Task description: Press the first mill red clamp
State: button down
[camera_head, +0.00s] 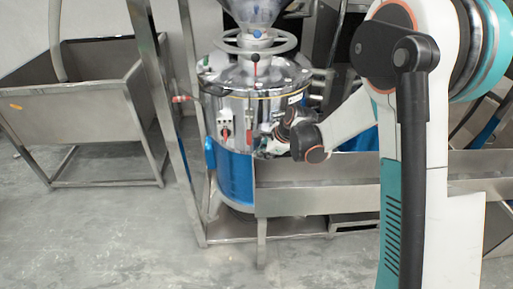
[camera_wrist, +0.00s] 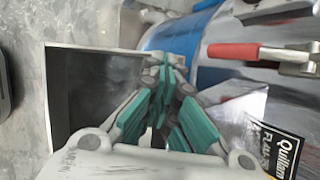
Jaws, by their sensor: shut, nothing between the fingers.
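The mill (camera_head: 262,85) is a steel drum with a hopper above and a blue lower band, at the centre of the head view. A clamp with a red handle (camera_head: 226,135) hangs on its front left. Another red handle (camera_head: 249,140) is just right of it. In the wrist view, one red clamp handle (camera_wrist: 232,51) with a metal lever lies at the upper right; I cannot tell which clamp this is. My gripper (camera_wrist: 165,72) has teal fingers, shut and empty, left of that handle and apart from it in the picture. In the head view, its fingertips are hard to make out against the mill.
A steel trough (camera_head: 320,187) runs right from the mill's front. A steel post (camera_head: 163,95) stands left of the mill. A large steel bin (camera_head: 75,105) is at the left. The grey floor (camera_head: 110,235) in front is clear. A black label (camera_wrist: 280,150) shows at lower right.

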jog(key=s+d+p, duration=0.1)
jog(key=s+d, duration=0.1)
jog(key=s, duration=0.5)
jog(key=shift+d+r+p, duration=0.2)
jog(key=shift+r+p, duration=0.05)
jog(key=shift+p, duration=0.15)
jog(key=s+d+r+n+t+h, duration=0.1)
jog(key=s+d+r+n+h, duration=0.15)
jog(key=s+r+n, duration=0.55)
jog(key=s+d+r+n+t+h, duration=0.1)
jog(key=s+d+r+n, duration=0.35)
jog(key=s+r, duration=0.55)
jog(key=s+d+r+n, duration=0.2)
jog(key=s+n, duration=0.4)
jog(key=s, duration=0.1)
jog(key=shift+t+h, duration=0.3)
jog(key=shift+h, duration=0.15)
jog(key=shift+s+r+n, duration=0.1)
jog(key=shift+n, duration=0.15)
